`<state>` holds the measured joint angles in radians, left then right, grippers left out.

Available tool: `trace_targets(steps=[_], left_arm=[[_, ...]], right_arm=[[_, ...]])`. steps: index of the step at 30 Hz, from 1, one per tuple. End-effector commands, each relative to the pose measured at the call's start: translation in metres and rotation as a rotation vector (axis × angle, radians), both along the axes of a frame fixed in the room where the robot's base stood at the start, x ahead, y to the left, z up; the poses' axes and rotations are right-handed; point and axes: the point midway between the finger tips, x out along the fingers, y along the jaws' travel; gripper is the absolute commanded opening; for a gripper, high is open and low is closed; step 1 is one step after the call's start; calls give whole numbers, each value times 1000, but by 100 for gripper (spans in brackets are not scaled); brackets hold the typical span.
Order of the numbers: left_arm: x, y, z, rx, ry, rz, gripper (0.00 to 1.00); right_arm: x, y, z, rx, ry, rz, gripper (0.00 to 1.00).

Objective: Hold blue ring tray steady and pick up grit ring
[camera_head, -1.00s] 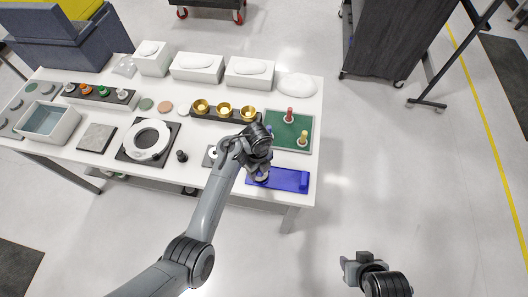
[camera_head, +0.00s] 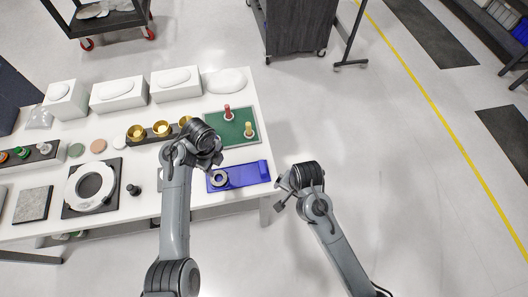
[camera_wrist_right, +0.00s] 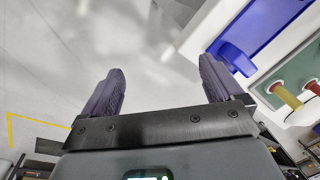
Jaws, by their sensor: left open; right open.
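The blue ring tray (camera_head: 252,173) lies near the front right corner of the white table, and its raised end block also shows in the right wrist view (camera_wrist_right: 236,58). A grey grit ring (camera_head: 219,178) sits at the tray's left end. My left gripper (camera_head: 212,167) is open just above and behind the ring; its fingertips are partly hidden by the wrist, and I cannot tell whether they touch anything. My right gripper (camera_head: 281,193) is open and empty, off the table's right edge beside the tray. Its two fingers show apart in the right wrist view (camera_wrist_right: 160,92).
A green board (camera_head: 240,140) with red and yellow-topped pegs lies behind the tray. Gold cups (camera_head: 161,129) on a dark strip stand behind my left arm. A white ring on a dark plate (camera_head: 90,187) lies to the left.

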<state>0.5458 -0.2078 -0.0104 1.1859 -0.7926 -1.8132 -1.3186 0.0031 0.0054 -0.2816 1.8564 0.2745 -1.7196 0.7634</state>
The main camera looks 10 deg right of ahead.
Motion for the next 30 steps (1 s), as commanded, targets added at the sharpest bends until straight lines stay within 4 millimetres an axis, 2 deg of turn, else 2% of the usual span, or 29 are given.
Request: trace_targets(steps=[1,6,12,18,22,26,30], left_arm=[[0,0,0,0,0,0,43],[0,0,0,0,0,0,43],[0,0,0,0,0,0,43],[0,0,0,0,0,0,43],[0,0,0,0,0,0,43],[0,0,0,0,0,0,43],[0,0,0,0,0,0,43]], right_arm=[[19,9,3,8,17,-75,94],[65,33,14,20,83,-348,94],[103,51,33,6,130,-608,94],[123,59,47,-10,146,-764,94],[128,61,48,-15,151,-808,94],[129,62,39,-17,154,-823,94],[128,62,20,-17,155,-822,94]])
